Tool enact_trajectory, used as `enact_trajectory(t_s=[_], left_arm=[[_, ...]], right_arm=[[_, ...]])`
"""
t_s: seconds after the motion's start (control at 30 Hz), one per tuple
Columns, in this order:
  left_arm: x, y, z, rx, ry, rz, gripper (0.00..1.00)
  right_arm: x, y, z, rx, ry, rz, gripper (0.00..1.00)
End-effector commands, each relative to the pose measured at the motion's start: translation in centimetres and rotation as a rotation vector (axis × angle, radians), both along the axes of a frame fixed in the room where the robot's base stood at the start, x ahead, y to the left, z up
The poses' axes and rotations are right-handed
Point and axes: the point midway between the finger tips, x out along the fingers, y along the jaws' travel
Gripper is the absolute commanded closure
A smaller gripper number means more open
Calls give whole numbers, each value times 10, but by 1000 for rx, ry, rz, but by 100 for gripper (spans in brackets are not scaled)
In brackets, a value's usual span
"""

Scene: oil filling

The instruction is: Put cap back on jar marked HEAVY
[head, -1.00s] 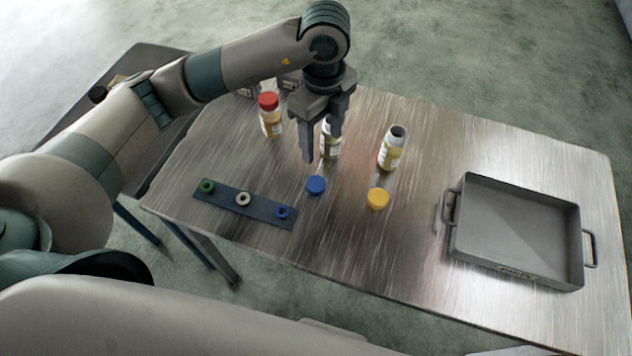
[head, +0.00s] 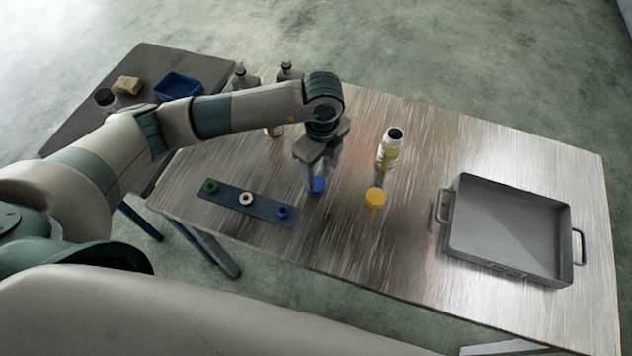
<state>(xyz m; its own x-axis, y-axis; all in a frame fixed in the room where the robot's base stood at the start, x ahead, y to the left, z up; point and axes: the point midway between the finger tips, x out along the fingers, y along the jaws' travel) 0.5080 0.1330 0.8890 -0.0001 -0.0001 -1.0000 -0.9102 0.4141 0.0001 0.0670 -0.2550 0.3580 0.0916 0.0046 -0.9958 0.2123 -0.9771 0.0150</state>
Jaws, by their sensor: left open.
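A blue cap (head: 319,186) lies on the metal table. My left gripper (head: 316,178) points down over it, open, its fingers at the cap and partly hiding it; I cannot tell whether they touch it. A yellow cap (head: 375,198) lies to the right. An uncapped jar with a pale label (head: 388,152) stands behind the yellow cap. Another jar (head: 275,131) shows only its lower part below my left arm. A third jar, seen earlier behind the gripper, is now hidden. No label is readable, so I cannot tell which is HEAVY. My right gripper is not in view.
A dark strip (head: 264,211) with green, white and blue rings lies left of the caps. A grey handled tray (head: 575,222) sits at the right. Dark bottles (head: 243,78) stand behind my arm. A side table (head: 160,62) holds a blue bin (head: 178,88).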

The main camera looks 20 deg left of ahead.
Motion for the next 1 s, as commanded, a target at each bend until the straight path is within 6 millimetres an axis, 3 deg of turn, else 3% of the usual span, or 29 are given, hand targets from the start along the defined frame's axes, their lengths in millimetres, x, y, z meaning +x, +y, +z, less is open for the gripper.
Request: enact_trajectory(t_s=[0.27,0.63,1.0], left_arm=[[-2,3,-7,2,2,1,41],[-5,8,-47,0,1,1,41],[-5,8,-52,0,0,0,41]], right_arm=[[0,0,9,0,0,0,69],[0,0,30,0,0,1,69],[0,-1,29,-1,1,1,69]])
